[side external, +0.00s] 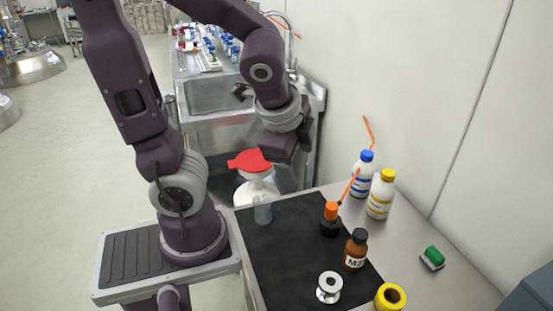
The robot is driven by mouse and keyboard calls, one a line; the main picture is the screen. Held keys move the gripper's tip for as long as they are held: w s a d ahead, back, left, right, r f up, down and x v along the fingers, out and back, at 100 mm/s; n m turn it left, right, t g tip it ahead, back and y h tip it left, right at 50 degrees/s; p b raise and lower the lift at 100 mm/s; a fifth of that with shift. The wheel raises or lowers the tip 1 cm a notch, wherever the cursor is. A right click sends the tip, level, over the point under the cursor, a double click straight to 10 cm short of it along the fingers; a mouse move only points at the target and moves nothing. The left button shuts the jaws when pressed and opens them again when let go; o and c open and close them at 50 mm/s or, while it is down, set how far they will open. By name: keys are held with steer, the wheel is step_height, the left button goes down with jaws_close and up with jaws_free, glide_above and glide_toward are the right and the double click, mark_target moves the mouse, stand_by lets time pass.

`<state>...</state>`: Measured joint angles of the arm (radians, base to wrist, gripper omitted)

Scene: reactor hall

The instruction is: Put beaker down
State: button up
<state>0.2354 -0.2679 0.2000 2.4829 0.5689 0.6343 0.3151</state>
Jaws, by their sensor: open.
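A small clear glass beaker (262,211) stands upright at the far left corner of the black mat (275,245). My gripper (278,158) is above the far edge of the mat, higher than the beaker and slightly to its right in the picture. It is open, and a gap shows between it and the beaker. Its fingertips are small and dark here, and I cannot make out the space between them.
A white container with a red top (250,160) stands behind the beaker. Wash bottles (381,195) stand by the wall. The mat's middle is clear.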

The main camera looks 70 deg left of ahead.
steer(key=s+d+r+n+t+h, duration=0.1)
steer(key=s+d+r+n+h, duration=0.2)
steer(key=s+d+r+n, duration=0.3)
steer(key=s+d+n, duration=0.1)
steer(key=n, duration=0.1)
steer(key=shift+d+r+n, duration=0.15)
steer(key=shift+r+n, duration=0.05)
steer(key=shift+n, duration=0.2)
